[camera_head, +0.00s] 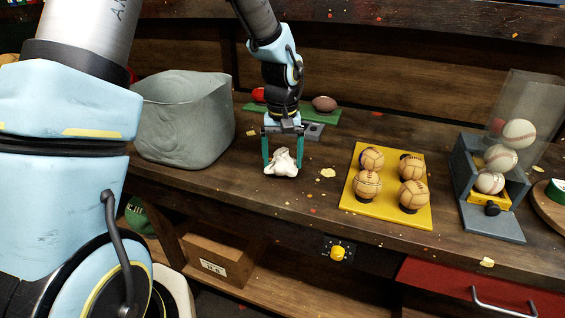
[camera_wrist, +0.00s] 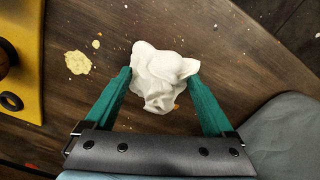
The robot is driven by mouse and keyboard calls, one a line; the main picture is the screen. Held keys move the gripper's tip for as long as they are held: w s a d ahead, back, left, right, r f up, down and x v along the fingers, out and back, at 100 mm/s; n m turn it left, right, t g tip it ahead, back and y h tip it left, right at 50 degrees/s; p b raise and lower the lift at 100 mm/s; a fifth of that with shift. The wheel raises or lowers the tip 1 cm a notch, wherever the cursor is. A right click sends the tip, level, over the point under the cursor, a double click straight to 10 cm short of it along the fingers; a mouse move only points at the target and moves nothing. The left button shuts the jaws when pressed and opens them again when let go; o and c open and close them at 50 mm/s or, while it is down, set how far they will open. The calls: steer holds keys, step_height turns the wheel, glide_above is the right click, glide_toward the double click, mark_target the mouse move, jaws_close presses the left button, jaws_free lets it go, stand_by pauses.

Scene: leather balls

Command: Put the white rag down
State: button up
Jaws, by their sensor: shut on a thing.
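The white rag (camera_head: 282,163) is a crumpled bundle between the green fingers of my gripper (camera_head: 282,158). In the wrist view, the rag (camera_wrist: 163,72) sits between the two fingertips of my gripper (camera_wrist: 162,80), which press on its left and right sides. The gripper is shut on it and points down over the wooden workbench (camera_head: 310,200), near its front edge. The rag is at or just above the wood; I cannot tell whether it touches.
A grey bin (camera_head: 185,120) stands left of the gripper. A yellow board (camera_head: 385,205) with several leather balls lies to the right. Further right is a ball dispenser (camera_head: 480,180). A green mat (camera_head: 335,117) with small balls lies behind.

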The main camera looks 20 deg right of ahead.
mark_target(282, 150)
steer(key=shift+f, duration=0.9)
steer(key=shift+f, duration=0.1)
steer(key=o, duration=1.2)
steer(key=shift+c, duration=0.2)
step_height(282, 150, up, 12)
steer(key=shift+r+b, duration=0.1)
steer(key=shift+b, duration=0.65)
steer(key=s+a+f+n, duration=0.1)
steer(key=s+a+f, duration=0.1)
steer(key=a, duration=1.3)
steer(key=s+a+f+n+t, duration=0.1)
steer(key=s+a+f, duration=0.1)
steer(key=a, duration=1.3)
steer(key=shift+f+n+t, duration=0.3)
steer(key=shift+n, duration=0.1)
